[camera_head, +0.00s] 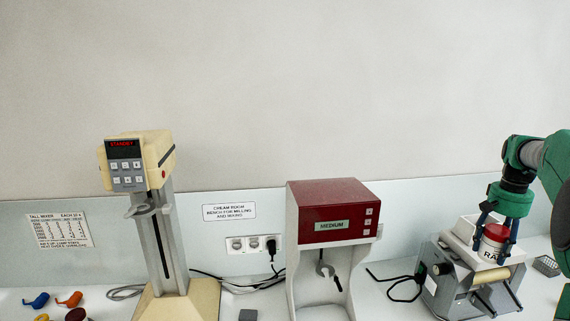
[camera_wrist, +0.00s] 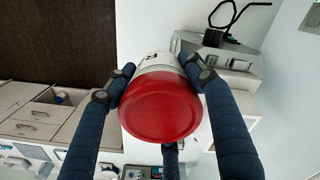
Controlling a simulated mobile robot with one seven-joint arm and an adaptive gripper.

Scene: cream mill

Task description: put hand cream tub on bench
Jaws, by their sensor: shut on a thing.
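The hand cream tub (camera_head: 494,239) is white with a red lid and a label that is partly readable. My gripper (camera_head: 491,244) is shut on it at the right of the head view, with blue fingers around its sides. The tub appears over or in front of the three-roll mill; I cannot tell the gap between them. In the wrist view the tub's red lid (camera_wrist: 160,106) faces the camera and the fingers (camera_wrist: 160,80) press on its sides. The white bench (camera_head: 265,303) runs along the wall.
A red-topped mixer (camera_head: 334,212) stands mid-bench and a tall cream mixer (camera_head: 139,165) at left. Colored small items (camera_head: 70,299) lie far left. Cables cross the bench between the machines.

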